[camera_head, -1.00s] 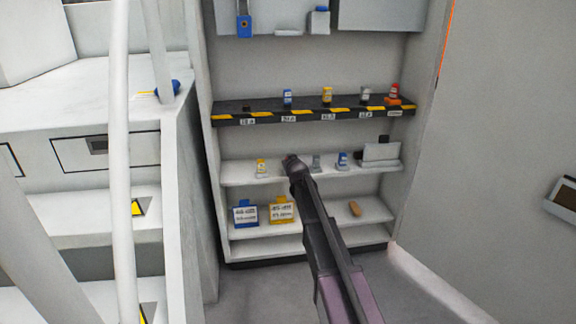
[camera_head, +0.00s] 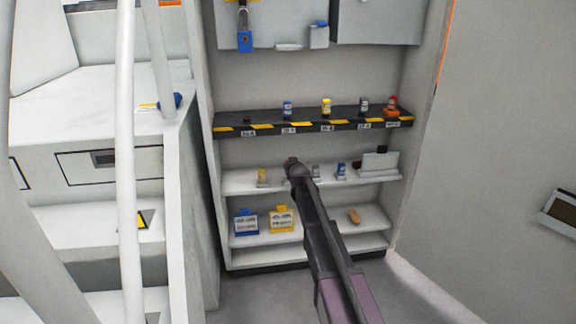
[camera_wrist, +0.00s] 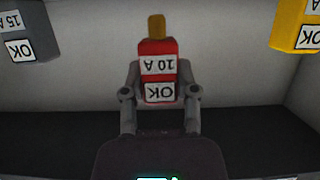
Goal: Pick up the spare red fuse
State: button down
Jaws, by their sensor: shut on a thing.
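The spare red fuse (camera_wrist: 158,70) is between my gripper's fingers (camera_wrist: 160,92) in the wrist view. In the head view my gripper (camera_head: 294,166) is at the middle shelf (camera_head: 235,181), between a yellow fuse (camera_head: 262,176) and a grey fuse (camera_head: 316,171). Only a small dark red bit shows at its tip there. My arm hides the spot under the fuse, so I cannot tell whether it touches the shelf.
A blue fuse (camera_head: 341,170) and a grey box (camera_head: 380,162) stand farther right on that shelf. The striped upper shelf (camera_head: 265,127) holds several items, including a red one (camera_head: 391,104). Blue (camera_head: 246,222) and yellow (camera_head: 281,219) tags are below. A white railing (camera_head: 127,150) stands left.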

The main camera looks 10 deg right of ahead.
jog(key=s+d, duration=0.2)
jog(key=s, duration=0.5)
jog(key=s+d+r+p, duration=0.1)
jog(key=s+d, duration=0.1)
jog(key=s, duration=0.5)
jog(key=shift+s+d, duration=0.2)
jog(key=shift+d, duration=0.15)
jog(key=shift+r, duration=0.1)
dwell(0.8)
